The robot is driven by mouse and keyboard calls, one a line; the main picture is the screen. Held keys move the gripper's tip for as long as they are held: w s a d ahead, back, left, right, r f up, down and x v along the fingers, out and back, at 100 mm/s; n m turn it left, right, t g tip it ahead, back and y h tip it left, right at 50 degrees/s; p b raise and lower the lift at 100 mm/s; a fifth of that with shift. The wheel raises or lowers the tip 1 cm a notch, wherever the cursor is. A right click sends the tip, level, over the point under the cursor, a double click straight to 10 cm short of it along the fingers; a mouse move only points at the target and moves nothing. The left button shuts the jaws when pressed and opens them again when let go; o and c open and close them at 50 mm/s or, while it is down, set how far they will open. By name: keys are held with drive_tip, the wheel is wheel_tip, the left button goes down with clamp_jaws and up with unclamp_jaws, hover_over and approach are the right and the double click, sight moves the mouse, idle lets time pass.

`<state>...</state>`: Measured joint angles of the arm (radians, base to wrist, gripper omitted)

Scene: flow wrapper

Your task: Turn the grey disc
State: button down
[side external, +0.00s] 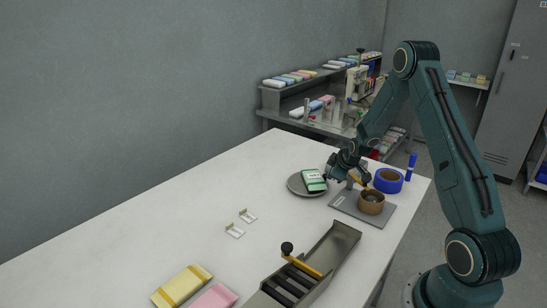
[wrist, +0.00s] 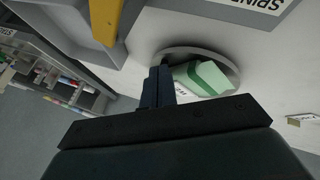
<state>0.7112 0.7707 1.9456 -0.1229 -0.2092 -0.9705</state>
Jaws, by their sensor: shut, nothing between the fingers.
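The grey disc (side external: 296,186) lies flat on the white table, with a green and white packet (side external: 313,180) on it. In the wrist view the disc (wrist: 228,62) shows beyond my fingers, and the packet (wrist: 205,76) lies partly hidden behind them. My gripper (side external: 329,178) is low at the disc's right edge in the side view. In the wrist view my gripper (wrist: 163,66) has its fingers together with nothing between them, and the tips overlap the disc's rim. I cannot tell whether they touch it.
A grey plate with a brown round part (side external: 371,203) stands close to the right, near a blue roll (side external: 388,180). A metal trough (side external: 336,243) with a black-knobbed yellow lever lies in front. Yellow (side external: 182,285) and pink packs lie at the front. The table's left is clear.

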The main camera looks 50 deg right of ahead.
drive_tip(key=shift+s, duration=0.1)
idle(0.7)
drive_tip(key=shift+s+a, duration=0.75)
drive_tip(key=shift+s, duration=0.1)
drive_tip(key=shift+s+a+r, duration=0.2)
drive_tip(key=shift+s+a, duration=0.3)
drive_tip(key=shift+s, duration=0.25)
drive_tip(key=s+r, duration=0.5)
drive_tip(key=r, duration=0.2)
drive_tip(key=shift+s+r, duration=0.3)
drive_tip(key=shift+a, duration=0.1)
drive_tip(key=n+y, duration=0.2)
drive_tip(key=n, duration=0.1)
drive_tip(key=n+t+y, duration=0.1)
drive_tip(key=n, duration=0.1)
drive_tip(key=shift+s+a+r, duration=0.1)
drive_tip(key=shift+s+a, duration=0.05)
drive_tip(key=shift+a, duration=0.25)
